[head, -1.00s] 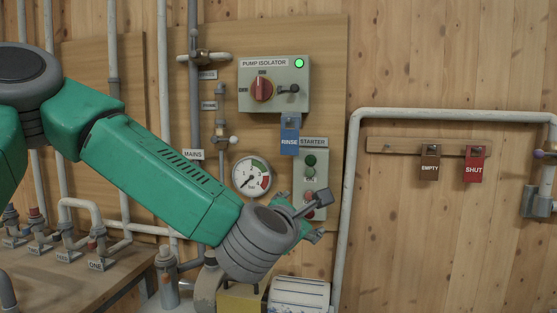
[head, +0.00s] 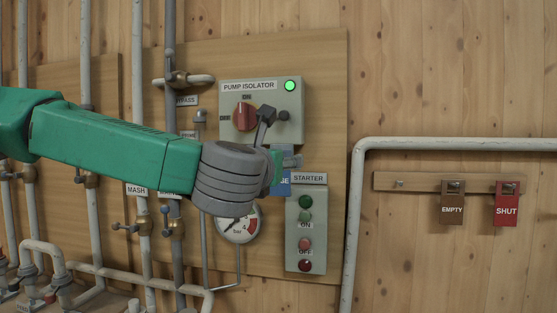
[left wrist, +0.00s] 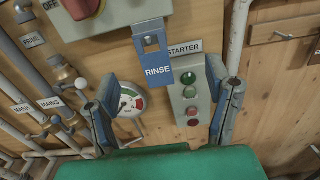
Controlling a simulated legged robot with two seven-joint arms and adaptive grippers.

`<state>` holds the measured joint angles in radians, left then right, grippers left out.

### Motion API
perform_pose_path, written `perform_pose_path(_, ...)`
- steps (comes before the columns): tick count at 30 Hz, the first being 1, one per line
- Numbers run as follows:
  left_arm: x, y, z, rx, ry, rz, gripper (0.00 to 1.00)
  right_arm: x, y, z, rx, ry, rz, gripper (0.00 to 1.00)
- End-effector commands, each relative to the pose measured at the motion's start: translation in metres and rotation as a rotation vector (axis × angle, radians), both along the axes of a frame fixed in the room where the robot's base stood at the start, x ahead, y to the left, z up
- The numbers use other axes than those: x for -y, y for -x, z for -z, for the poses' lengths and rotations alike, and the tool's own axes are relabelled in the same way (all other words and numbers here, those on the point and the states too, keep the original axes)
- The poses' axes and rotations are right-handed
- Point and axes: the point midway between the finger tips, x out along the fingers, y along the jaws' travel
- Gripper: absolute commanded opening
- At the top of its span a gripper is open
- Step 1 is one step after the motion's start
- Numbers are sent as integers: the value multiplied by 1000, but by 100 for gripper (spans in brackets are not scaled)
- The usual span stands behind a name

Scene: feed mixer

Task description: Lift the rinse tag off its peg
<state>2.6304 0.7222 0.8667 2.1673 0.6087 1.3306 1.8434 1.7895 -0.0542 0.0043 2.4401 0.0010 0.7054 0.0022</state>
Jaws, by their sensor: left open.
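The blue RINSE tag (left wrist: 158,70) hangs below the pump isolator box in the left wrist view, with a grey hook or clip at its top. In the head view only a strip of the tag (head: 284,184) shows; my left wrist hides the rest. My left gripper (left wrist: 165,100) is open, its two fingers spread to the left and right of the tag and nearer the camera. I see no contact with the tag. In the head view my left gripper (head: 276,137) is in front of the lower part of the isolator box. My right gripper is not in view.
The pump isolator (head: 262,110) has a red knob and a lit green lamp. The starter box (head: 306,230) with its buttons is just below the tag, beside a gauge (head: 238,226). EMPTY (head: 452,204) and SHUT (head: 507,205) tags hang on a rail (head: 420,182) with a bare peg.

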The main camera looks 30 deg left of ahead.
Motion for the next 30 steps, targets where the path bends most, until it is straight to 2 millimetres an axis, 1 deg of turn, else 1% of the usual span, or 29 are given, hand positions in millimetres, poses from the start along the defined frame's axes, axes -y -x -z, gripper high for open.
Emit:
perform_pose_path(3, -15, -16, 1, -3, 9, -5, 72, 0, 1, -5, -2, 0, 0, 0)
perform_pose_path(5, -21, -28, 3, -4, 10, -6, 72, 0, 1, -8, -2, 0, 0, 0)
perform_pose_path(9, -34, -57, 5, -6, 15, -6, 72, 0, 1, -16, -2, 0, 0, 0)
perform_pose_path(12, -39, -77, 5, -7, 14, -6, 72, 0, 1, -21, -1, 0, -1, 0)
perform_pose_path(18, -37, -108, 2, -4, 6, -4, 72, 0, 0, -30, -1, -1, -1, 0)
perform_pose_path(21, -34, -119, 1, -3, 3, -2, 72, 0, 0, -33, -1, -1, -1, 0)
perform_pose_path(24, -35, -126, 1, -3, 2, -3, 72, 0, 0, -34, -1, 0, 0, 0)
perform_pose_path(30, -45, -131, 5, -3, 8, -2, 72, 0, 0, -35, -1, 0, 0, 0)
